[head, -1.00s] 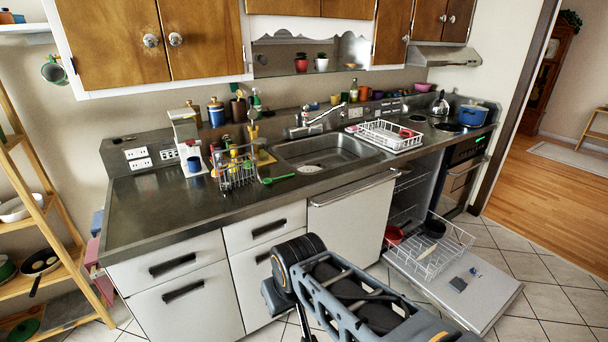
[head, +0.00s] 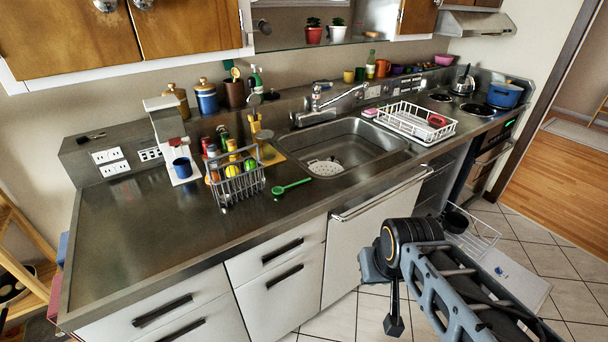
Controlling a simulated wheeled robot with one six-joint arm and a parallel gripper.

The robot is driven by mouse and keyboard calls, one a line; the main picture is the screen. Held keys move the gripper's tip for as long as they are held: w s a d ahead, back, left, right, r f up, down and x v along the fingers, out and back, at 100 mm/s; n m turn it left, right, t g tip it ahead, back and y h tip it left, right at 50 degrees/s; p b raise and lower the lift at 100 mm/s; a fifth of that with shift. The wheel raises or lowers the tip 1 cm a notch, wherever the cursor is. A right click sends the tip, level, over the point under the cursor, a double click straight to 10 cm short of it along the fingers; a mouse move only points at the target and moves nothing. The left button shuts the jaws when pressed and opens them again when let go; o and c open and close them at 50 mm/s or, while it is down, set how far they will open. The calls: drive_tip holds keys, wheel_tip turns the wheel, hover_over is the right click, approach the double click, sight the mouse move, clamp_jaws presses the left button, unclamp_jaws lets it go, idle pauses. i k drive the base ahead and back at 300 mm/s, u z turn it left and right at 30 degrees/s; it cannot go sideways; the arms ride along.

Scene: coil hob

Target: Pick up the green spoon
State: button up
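The green spoon (head: 291,187) lies flat on the dark metal counter, between the wire basket and the sink. Its bowl is at the left end and its handle points right and slightly up in the picture. Nothing covers it. My arm is at the lower right, in front of the cabinets and apart from the spoon. A small dark end part, perhaps my gripper (head: 393,324), hangs below the arm's black joint. Its fingers cannot be made out, and I see nothing held there.
A wire basket (head: 239,187) with bottles and colourful items stands just left of the spoon. The sink (head: 365,145) is behind and right of it. A white dish rack (head: 433,136) stands farther right. The counter's left part is clear. The dishwasher door (head: 515,275) is open low at right.

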sight(277, 190)
drive_tip(key=u, duration=0.4)
drive_tip(key=i, duration=0.9)
drive_tip(key=u, duration=0.75)
